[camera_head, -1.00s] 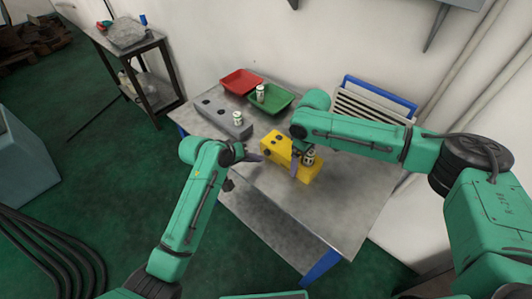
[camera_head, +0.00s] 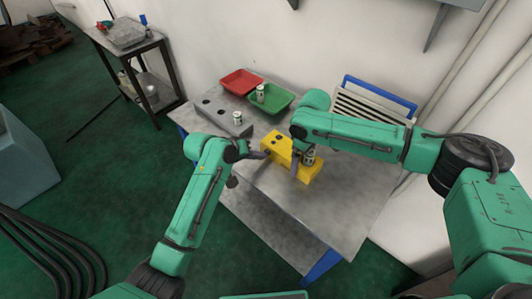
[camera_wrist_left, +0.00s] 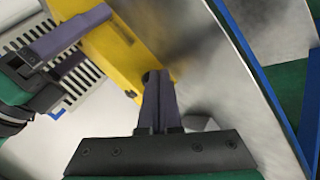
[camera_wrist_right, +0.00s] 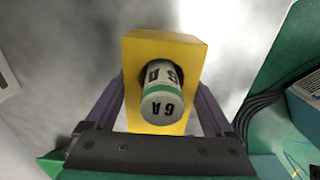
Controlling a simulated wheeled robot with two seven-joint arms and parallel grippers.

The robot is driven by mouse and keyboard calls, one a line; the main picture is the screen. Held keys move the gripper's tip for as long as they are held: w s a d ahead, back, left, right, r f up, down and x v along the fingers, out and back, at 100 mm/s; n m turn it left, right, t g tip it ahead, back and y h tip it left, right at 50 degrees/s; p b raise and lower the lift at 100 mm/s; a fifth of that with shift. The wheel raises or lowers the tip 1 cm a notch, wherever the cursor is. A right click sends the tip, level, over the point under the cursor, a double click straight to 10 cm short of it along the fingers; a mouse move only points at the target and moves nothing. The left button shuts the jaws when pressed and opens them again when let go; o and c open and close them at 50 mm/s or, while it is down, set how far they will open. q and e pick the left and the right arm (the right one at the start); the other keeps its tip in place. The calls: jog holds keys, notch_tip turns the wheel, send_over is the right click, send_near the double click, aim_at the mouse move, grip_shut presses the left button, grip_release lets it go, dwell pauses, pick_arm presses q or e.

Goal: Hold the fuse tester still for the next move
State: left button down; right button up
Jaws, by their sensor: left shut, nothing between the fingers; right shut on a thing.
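The fuse tester, a yellow block (camera_head: 308,175), stands on the grey table with dark round holes on top. A white fuse with a green band (camera_head: 308,157), marked 6A in the right wrist view (camera_wrist_right: 162,103), sits upright in one of its holes. My right gripper (camera_head: 301,166) is shut on the block, one finger on each side, around the end with the fuse. My left gripper (camera_head: 266,155) is shut and empty at the block's left side. In the left wrist view its fingertips (camera_wrist_left: 158,76) overlap the block's edge by a dark round spot; contact is unclear.
A grey holder (camera_head: 222,118) with a fuse (camera_head: 238,117) stands at the left. Behind are a red tray (camera_head: 241,80) and a green tray (camera_head: 282,101) holding a fuse (camera_head: 260,92). A blue-framed slatted rack (camera_head: 372,103) stands behind right. The table's front is clear.

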pick_arm(q)
jog(key=shift+w+d, duration=0.25)
pick_arm(e)
jog(key=shift+a, duration=0.1)
dwell(0.3)
pick_arm(q)
jog(key=shift+s+a, duration=0.75)
jog(key=shift+s+a, duration=1.75)
jog(key=shift+a, duration=0.05)
dwell(0.6)
pick_arm(e)
jog(key=o, duration=1.3)
jog(key=shift+o, duration=0.2)
jog(key=shift+r, duration=0.1)
